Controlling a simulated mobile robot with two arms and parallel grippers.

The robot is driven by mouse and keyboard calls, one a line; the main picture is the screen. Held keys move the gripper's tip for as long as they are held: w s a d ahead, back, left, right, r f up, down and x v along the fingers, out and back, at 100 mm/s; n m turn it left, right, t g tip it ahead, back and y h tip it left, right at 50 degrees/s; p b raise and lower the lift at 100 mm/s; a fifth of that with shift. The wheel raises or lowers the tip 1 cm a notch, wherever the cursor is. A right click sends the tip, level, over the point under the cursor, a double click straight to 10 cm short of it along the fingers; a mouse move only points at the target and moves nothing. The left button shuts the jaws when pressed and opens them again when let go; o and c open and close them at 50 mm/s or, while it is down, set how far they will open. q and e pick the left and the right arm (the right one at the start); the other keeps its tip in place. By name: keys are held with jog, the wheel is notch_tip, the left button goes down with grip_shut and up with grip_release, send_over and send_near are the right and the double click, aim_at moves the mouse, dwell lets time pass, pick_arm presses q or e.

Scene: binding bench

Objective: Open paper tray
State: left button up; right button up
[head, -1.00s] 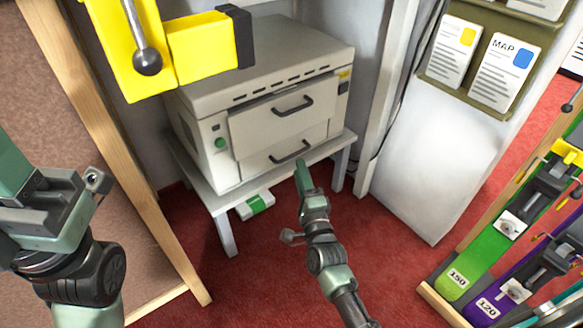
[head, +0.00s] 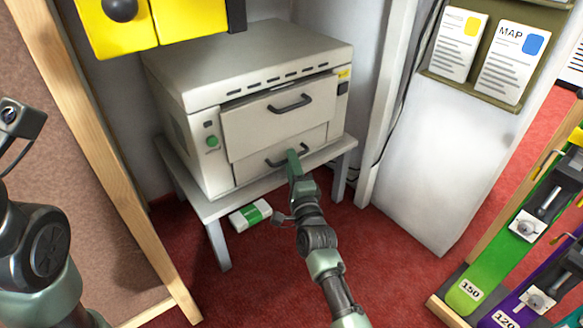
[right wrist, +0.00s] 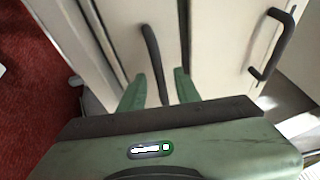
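The printer-like machine (head: 255,95) is a beige box on a low white table. It has two drawer fronts, each with a dark handle. The lower front, which looks like the paper tray (head: 250,168), appears closed. My right gripper (head: 294,158) is at the lower handle (head: 272,163) in the head view. In the right wrist view its two green fingers (right wrist: 158,88) are apart, with the lower handle (right wrist: 152,55) between them and gaps on both sides. The upper handle (right wrist: 272,45) is off to the right there. My left gripper's fingers are out of view; only part of that arm shows.
A white and green pack (head: 250,215) lies under the table (head: 213,207). A yellow object (head: 185,20) hangs above the machine's left. A wood-framed board (head: 75,120) stands left, a white panel (head: 435,170) right. Colored racks (head: 500,245) stand at lower right.

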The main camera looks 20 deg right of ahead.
grip_shut()
dwell(1.4)
